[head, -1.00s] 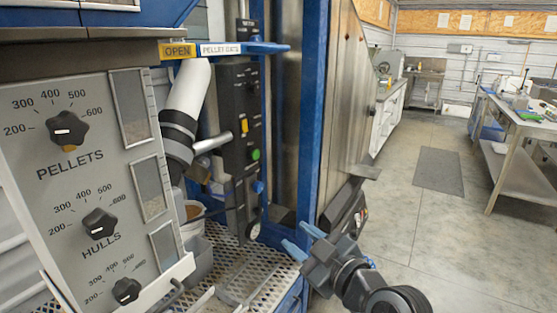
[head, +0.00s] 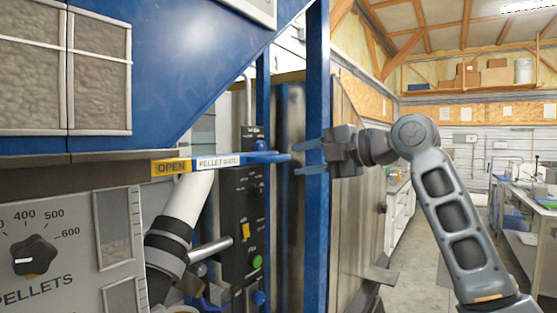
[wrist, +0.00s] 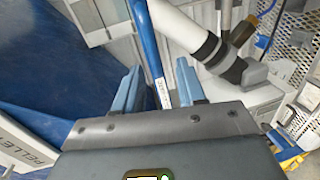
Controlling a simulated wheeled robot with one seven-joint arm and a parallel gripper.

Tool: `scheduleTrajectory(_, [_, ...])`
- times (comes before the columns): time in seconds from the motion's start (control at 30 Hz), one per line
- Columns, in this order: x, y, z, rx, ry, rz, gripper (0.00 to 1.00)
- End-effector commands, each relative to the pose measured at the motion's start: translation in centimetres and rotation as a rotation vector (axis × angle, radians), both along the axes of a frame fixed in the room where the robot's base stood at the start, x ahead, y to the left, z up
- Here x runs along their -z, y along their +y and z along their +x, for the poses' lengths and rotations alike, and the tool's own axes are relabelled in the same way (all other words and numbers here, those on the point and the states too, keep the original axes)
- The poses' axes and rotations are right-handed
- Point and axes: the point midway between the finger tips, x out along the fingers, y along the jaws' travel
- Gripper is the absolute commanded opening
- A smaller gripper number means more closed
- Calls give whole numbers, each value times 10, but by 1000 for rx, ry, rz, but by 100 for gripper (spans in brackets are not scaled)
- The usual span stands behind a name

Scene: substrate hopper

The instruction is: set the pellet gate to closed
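The pellet gate is a flat blue bar (head: 272,157) under the hopper, with a white PELLET GATE label (head: 218,162) and a yellow OPEN tag (head: 171,167). Its right end sticks out past the label. My gripper (head: 297,159) is at that end, with its light blue fingers apart, one above and one below the bar's level. In the wrist view the blue bar (wrist: 147,45) runs between the open fingers of my gripper (wrist: 156,70), with a gap visible on the left side. I cannot tell whether a finger touches it.
A blue upright post (head: 316,220) stands close behind my gripper. The control panel with the PELLETS knob (head: 35,257) is at lower left. A black switch box (head: 240,215) and a white pipe (head: 186,207) are below the bar. Open floor (head: 420,258) lies to the right.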

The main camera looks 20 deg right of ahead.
Motion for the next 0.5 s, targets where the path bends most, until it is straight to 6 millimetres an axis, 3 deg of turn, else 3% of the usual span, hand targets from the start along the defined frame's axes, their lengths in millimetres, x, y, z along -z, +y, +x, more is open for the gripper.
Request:
scheduleTrajectory(0.17, [-11, 1, 2, -16, -11, -39, 40])
scheduleTrajectory(0.5, [-2, 29, 40, -16, -10, -37, 40])
